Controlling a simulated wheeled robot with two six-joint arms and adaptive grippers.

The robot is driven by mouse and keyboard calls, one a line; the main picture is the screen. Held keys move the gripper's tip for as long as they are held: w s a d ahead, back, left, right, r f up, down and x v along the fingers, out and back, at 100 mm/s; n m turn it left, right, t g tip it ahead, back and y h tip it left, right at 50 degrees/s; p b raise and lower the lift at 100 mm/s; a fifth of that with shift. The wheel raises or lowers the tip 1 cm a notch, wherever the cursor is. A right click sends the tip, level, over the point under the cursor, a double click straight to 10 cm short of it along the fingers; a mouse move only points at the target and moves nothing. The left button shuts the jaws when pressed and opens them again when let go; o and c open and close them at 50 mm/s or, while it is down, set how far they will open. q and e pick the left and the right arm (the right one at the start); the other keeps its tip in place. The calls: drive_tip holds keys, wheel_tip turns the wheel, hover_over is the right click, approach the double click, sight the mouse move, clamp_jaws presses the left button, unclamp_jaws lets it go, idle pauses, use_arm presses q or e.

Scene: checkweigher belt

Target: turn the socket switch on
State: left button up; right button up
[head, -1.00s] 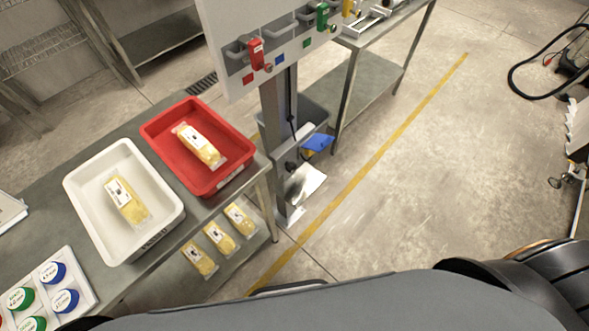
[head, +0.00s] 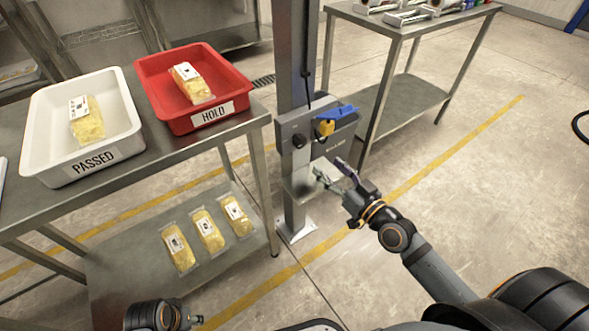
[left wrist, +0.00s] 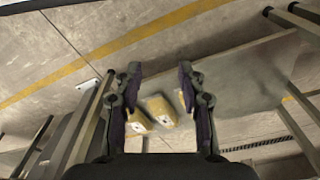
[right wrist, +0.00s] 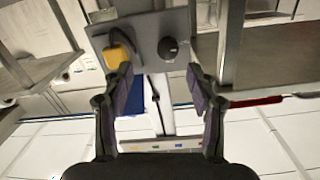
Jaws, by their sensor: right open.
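A grey switch box (head: 315,138) is fixed to an upright grey column. It has a round black knob (head: 299,140) on its left and a yellow plug (head: 325,127) with a dark cable under a blue flap (head: 339,113). In the right wrist view the knob (right wrist: 168,48) and the yellow plug (right wrist: 117,53) lie ahead of the fingers. The knob's setting is too small to read. My right gripper (head: 333,171) is open and empty, below and right of the box, apart from it. My left gripper (left wrist: 160,82) is open and empty in the left wrist view.
A steel table bears a white PASSED tray (head: 118,155) and a red HOLD tray (head: 232,97), each with a yellow pack. Several packs (head: 207,229) lie on its lower shelf. Another steel table (head: 420,30) stands behind right.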

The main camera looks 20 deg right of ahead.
sight(303, 144)
drive_tip(key=x, duration=0.3)
drive_tip(key=r+x, duration=0.1)
drive_tip(key=x, duration=0.3)
drive_tip(key=a+x, duration=0.1)
drive_tip(key=x, duration=0.2)
drive_tip(key=shift+w+a+r+b, duration=0.15)
drive_tip(key=shift+b, duration=0.15)
use_arm(q)
drive_tip(key=shift+s+d+r, duration=0.1)
drive_tip(key=shift+d+r, duration=0.05)
drive_tip(key=shift+r, duration=0.25)
drive_tip(key=shift+s+d+r, duration=0.1)
drive_tip(key=shift+r, duration=0.3)
use_arm(e)
drive_tip(key=c, duration=1.1)
drive_tip(key=shift+c, duration=0.2)
